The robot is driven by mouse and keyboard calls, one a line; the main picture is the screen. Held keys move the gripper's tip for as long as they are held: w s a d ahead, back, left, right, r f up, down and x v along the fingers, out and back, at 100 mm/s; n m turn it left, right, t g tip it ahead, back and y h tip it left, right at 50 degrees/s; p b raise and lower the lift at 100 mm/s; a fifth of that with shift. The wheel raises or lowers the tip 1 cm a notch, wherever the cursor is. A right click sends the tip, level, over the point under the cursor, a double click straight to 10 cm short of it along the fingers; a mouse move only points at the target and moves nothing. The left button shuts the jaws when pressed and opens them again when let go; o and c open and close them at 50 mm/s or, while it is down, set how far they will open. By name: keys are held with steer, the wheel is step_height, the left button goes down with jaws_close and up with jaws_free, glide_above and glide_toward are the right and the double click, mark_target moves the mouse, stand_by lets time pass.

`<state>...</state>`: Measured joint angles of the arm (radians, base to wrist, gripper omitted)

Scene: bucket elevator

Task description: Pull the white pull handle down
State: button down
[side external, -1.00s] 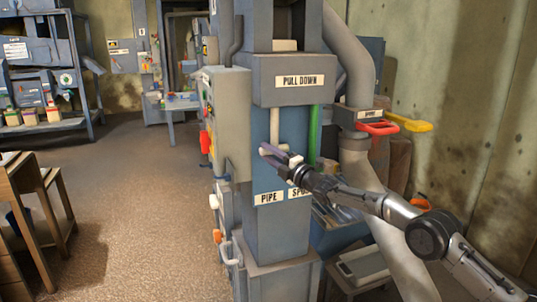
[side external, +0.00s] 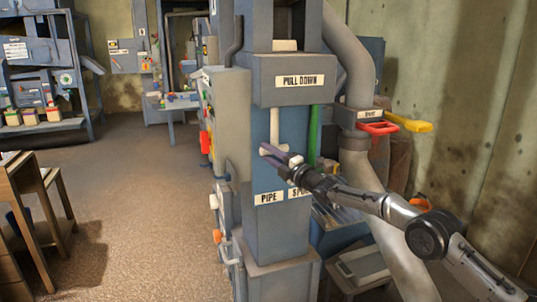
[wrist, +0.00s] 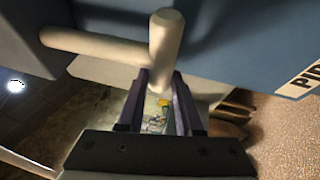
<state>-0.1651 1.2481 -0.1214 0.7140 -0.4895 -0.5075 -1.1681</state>
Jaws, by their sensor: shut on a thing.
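The white pull handle (side external: 275,126) hangs as a thin vertical rod below the "PULL DOWN" panel (side external: 299,81) on the blue-grey elevator column. Its lower end has a crossbar, whose pale end shows beside my fingers. My gripper (side external: 276,155) is at this lower end, reaching in from the right, and is shut on the handle. In the wrist view the handle (wrist: 165,45) shows as two pale round bars meeting at an angle. The purple fingers of my gripper (wrist: 159,85) stand on either side of the nearer bar's end. The exact contact is partly hidden.
Labels "PIPE" (side external: 268,198) and "SPOUT", partly covered, sit on the column below my gripper. A green strip (side external: 313,135) runs right of the rod. A red handle (side external: 377,127) and a yellow handle (side external: 411,122) jut out at right.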

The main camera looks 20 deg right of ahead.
steer(key=shift+f, duration=0.1)
step_height(320, 180, down, 11)
stand_by(0.4)
steer(key=c, duration=0.7)
jaws_free()
steer(key=shift+o, duration=0.6)
steer(key=shift+r, duration=0.2)
steer(key=shift+s+r, duration=0.15)
steer(key=v, duration=1.3)
steer(key=shift+s+d+f, duration=0.15)
steer(key=shift+s+f, duration=0.1)
steer(key=shift+f, duration=0.05)
